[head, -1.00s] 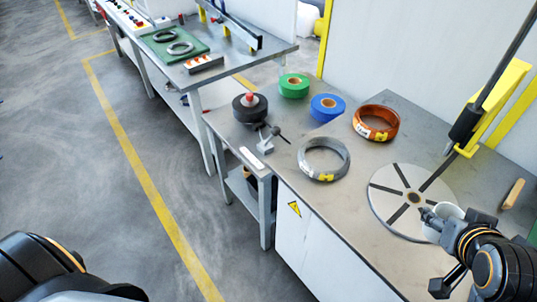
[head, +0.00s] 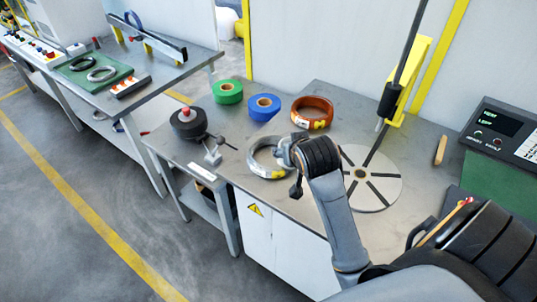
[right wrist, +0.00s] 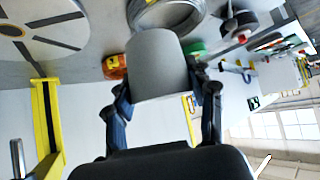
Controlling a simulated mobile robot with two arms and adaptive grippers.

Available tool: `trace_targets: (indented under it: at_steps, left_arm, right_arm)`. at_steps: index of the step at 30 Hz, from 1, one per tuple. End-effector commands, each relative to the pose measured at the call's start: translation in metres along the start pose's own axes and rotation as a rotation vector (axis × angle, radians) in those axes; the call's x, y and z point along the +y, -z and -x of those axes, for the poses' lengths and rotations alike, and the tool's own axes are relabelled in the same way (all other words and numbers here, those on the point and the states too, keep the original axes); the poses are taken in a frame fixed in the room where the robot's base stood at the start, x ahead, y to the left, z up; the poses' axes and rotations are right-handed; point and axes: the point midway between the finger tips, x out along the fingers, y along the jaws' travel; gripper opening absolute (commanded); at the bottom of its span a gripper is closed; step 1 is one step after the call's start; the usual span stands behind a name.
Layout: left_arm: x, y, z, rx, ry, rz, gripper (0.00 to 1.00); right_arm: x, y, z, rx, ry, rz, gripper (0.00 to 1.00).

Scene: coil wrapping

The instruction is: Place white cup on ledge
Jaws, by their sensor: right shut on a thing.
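The white cup (right wrist: 160,62) is between the two fingers of my right gripper (right wrist: 162,92) in the right wrist view, and the fingers are shut on it. It looks grey in shade there. In the head view, my right gripper (head: 288,152) is beside the right part of the silver wire coil (head: 256,163) and hides some of it. The cup is mostly or wholly hidden by my gripper in that view. I cannot tell how high it is above the table. Which surface is the ledge is not clear. My left gripper is in neither view.
An orange coil (head: 311,118), blue tape (head: 264,107) and green tape (head: 228,93) lie behind my gripper. A slotted disc (head: 385,192) and a yellow post with a rod (head: 408,82) stand to the right. A control box (head: 500,133) is far right.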

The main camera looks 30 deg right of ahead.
Motion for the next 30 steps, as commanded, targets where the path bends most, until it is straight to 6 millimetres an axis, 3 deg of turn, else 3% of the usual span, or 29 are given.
trace_targets:
  at_steps: [12, 18, 30]
  left_arm:
    - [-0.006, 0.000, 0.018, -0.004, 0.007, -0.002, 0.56]
    - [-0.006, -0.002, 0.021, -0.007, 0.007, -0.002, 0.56]
    - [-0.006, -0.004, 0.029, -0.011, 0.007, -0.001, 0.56]
  right_arm:
    - [-0.016, 0.031, -0.087, -0.002, 0.000, 0.000, 0.24]
    - [-0.021, 0.022, -0.130, -0.003, 0.001, 0.000, 0.24]
    - [-0.024, 0.012, -0.165, -0.004, 0.000, 0.002, 0.24]
